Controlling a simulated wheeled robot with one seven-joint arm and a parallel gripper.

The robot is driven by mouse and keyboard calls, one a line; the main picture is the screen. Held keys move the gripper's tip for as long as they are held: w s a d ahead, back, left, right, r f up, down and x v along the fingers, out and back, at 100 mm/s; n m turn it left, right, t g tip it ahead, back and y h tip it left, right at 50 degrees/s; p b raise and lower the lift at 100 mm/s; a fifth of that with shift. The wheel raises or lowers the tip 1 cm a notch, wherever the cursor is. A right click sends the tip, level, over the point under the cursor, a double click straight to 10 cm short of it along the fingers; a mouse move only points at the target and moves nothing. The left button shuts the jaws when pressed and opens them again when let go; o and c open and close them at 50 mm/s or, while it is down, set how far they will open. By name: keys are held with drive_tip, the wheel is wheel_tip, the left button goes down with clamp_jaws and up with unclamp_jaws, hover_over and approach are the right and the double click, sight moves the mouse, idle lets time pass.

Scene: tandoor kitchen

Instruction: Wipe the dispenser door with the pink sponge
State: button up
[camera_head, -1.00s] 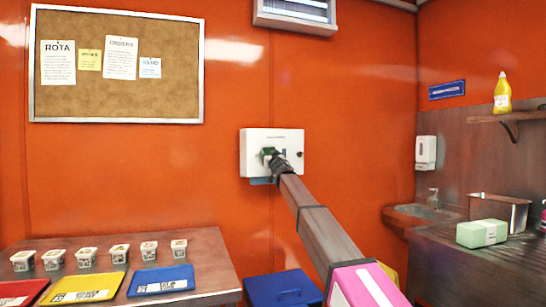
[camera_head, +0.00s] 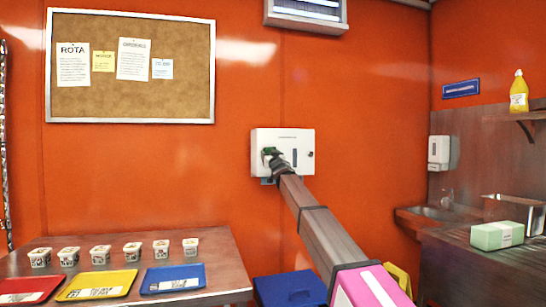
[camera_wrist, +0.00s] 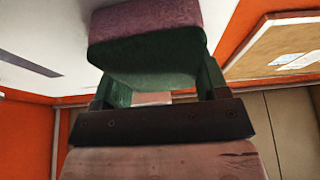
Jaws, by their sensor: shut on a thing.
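The white dispenser (camera_head: 304,158) hangs on the orange wall, its door facing me, with a dark slot and a small round lock at the right. My gripper (camera_head: 271,156) is in front of the door's left part. In the wrist view my gripper is shut on the pink sponge (camera_wrist: 150,60), which has a pinkish-purple layer and a dark green layer between green fingers. The dispenser's white face (camera_wrist: 45,35) fills the upper left there, close to the sponge. I cannot tell whether they touch. In the head view my gripper and arm mostly hide the sponge.
A table (camera_head: 215,262) at lower left holds small tubs and red, yellow and blue trays. A blue bin (camera_head: 287,289) stands below the dispenser. A corkboard (camera_head: 130,95) hangs at left.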

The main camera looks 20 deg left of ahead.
sight(285, 154)
drive_tip(key=shift+s+a+r, duration=0.1)
drive_tip(key=shift+s+a, duration=0.2)
drive_tip(key=shift+a, duration=0.25)
drive_tip(key=shift+s+a, duration=0.3)
drive_tip(key=shift+a, duration=0.2)
drive_tip(key=shift+w, duration=0.1)
drive_tip(key=shift+w+d, duration=0.85)
drive_tip(key=shift+d, duration=0.6)
drive_tip(key=shift+w+d, duration=0.9)
drive_tip(key=shift+d, duration=0.55)
drive_tip(key=shift+w+d, duration=0.85)
drive_tip(key=shift+d, duration=0.6)
drive_tip(key=shift+s+a, duration=0.6)
drive_tip(key=shift+a, duration=0.35)
drive_tip(key=shift+s+a, duration=0.65)
drive_tip(key=shift+a, duration=0.35)
drive_tip(key=shift+s+a, duration=0.6)
drive_tip(key=shift+a, duration=0.35)
drive_tip(key=shift+s+a, duration=0.4)
drive_tip(key=shift+a, duration=0.35)
drive_tip(key=shift+s+a, duration=0.35)
drive_tip(key=shift+a, duration=0.4)
drive_tip(key=s+d, duration=0.3)
drive_tip(key=s, duration=0.2)
drive_tip(key=shift+s+d, duration=0.15)
drive_tip(key=shift+d, duration=0.05)
